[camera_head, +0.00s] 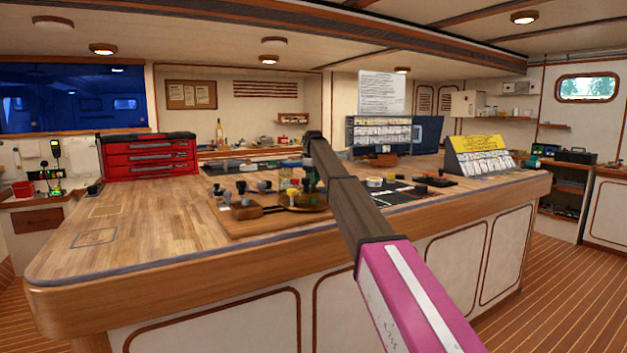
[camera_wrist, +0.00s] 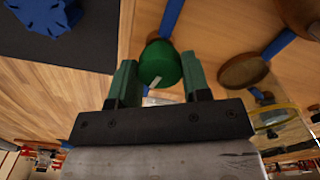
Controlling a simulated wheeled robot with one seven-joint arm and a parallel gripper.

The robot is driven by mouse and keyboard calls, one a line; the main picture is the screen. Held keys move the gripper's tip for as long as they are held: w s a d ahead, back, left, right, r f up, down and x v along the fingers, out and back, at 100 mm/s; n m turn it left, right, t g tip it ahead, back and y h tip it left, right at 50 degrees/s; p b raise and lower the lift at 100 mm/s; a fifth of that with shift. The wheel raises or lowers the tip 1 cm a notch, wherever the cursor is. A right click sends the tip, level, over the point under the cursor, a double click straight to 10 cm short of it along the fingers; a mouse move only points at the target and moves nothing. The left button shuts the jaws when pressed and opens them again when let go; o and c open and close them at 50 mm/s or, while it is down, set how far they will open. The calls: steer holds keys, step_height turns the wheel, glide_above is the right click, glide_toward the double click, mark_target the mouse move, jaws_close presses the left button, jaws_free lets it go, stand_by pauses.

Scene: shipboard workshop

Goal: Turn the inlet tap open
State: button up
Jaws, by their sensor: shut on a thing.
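In the wrist view a round green knob (camera_wrist: 160,62) with a white mark sits between the two green fingers of my gripper (camera_wrist: 158,66). The fingers are shut on it from both sides. I take it to be the inlet tap's knob; no label is readable. In the head view my arm reaches over the workbench to a wooden board (camera_head: 245,226) with several small knobs and fittings. My gripper (camera_head: 309,180) is at the board's right end, small and partly hidden by my arm, and the held knob cannot be made out there.
In the wrist view a brown round part (camera_wrist: 243,70) is close to the right of the green knob, and a blue part (camera_wrist: 48,14) lies on a dark mat at upper left. A red toolbox (camera_head: 148,158) stands on the bench's left. The bench's front left is clear.

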steer(key=m, duration=1.1)
steer(key=shift+m, duration=2.1)
steer(key=o, duration=0.9)
steer(key=shift+r, duration=0.15)
step_height(320, 180, up, 11)
steer(key=shift+f, duration=0.2)
